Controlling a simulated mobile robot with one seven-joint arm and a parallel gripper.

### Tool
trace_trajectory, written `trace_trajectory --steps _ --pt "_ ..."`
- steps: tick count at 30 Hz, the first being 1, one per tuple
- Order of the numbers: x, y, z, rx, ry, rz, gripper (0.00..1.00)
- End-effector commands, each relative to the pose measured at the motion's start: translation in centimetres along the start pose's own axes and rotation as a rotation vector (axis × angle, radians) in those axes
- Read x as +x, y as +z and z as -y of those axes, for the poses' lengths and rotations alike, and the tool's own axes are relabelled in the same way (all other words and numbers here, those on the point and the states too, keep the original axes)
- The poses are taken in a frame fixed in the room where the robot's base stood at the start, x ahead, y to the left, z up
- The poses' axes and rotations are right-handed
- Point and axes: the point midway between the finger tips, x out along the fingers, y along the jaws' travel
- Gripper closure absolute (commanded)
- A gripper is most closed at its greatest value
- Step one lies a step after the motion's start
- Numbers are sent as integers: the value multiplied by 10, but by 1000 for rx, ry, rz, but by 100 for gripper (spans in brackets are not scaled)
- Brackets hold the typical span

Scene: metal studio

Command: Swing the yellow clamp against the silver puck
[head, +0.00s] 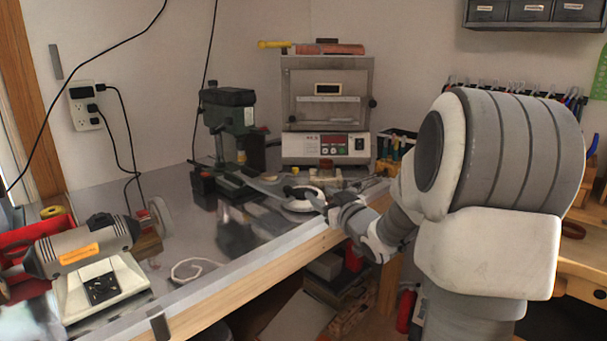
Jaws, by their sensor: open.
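A pale silver round piece, which looks like the silver puck (298,206), lies on the metal bench near its front edge. My gripper (306,193) is open at the end of my arm, over or right beside this round piece; it covers part of it. I cannot tell whether they touch. I cannot make out the yellow clamp for certain. A small yellow part (241,157) shows low on the green drill press, left of my gripper, and a yellow-ended tool (274,44) lies on top of the oven.
The green drill press (229,115) and the metal oven (327,105) stand behind my gripper. The bench's wooden edge (255,270) runs along the front.

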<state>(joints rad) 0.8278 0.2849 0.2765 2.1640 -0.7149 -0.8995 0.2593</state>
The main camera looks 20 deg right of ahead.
Motion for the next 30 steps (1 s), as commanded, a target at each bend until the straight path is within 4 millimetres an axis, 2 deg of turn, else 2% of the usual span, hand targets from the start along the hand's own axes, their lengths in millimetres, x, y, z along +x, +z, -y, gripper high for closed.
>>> trace_trajectory --steps 5,10,30 --pt "-13 2 -5 106 -4 -49 46" --pt "-2 1 -4 118 -8 -56 46" --pt "121 -5 -4 115 -7 -54 46"
